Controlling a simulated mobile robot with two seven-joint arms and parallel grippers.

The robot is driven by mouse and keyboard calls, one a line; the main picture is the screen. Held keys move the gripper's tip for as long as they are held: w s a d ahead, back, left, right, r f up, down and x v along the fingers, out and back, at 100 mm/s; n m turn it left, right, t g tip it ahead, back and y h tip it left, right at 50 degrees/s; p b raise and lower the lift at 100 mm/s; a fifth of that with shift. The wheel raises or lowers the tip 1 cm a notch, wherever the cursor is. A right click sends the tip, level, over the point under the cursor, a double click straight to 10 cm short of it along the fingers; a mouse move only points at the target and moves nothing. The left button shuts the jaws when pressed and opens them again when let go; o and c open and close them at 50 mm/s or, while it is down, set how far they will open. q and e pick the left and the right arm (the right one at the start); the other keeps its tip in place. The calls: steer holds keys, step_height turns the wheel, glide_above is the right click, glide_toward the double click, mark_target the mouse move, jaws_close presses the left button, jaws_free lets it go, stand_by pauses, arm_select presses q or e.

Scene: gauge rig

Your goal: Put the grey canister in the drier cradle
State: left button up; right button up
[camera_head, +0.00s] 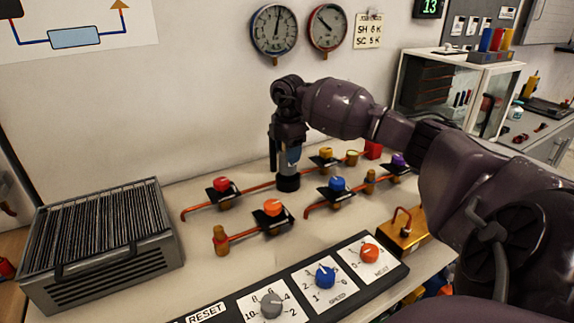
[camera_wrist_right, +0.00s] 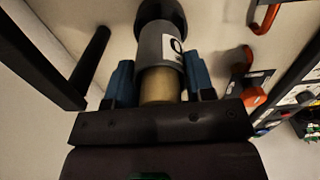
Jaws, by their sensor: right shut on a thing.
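My right gripper (camera_head: 288,160) points down above the copper piping. In the right wrist view its blue-padded fingers (camera_wrist_right: 160,85) are shut on the grey canister (camera_wrist_right: 165,48). The canister has a white label, a black far end and a brass-coloured near end. In the head view the canister's dark lower end (camera_head: 288,183) shows below the fingers, between the red-knob valve (camera_head: 222,186) and the yellow-knob valve (camera_head: 326,155). I cannot tell whether it touches anything below. I cannot make out the drier cradle for sure. My left gripper is not in view.
Orange-knob (camera_head: 272,208) and blue-knob (camera_head: 337,186) valves stand in front of the gripper. A finned grey unit (camera_head: 100,270) stands at the left, and a control panel (camera_head: 300,290) with dials lies along the front edge. Two gauges (camera_head: 274,30) hang on the wall.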

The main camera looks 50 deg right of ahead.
step_height(320, 180, down, 4)
steer(key=shift+f+b, duration=0.1)
steer(key=shift+b, duration=0.25)
steer(key=o, duration=1.1)
steer(key=shift+c, duration=0.2)
step_height(320, 180, up, 12)
steer(key=shift+f+p, duration=0.25)
steer(key=shift+p, duration=0.65)
steer(key=shift+r, duration=0.35)
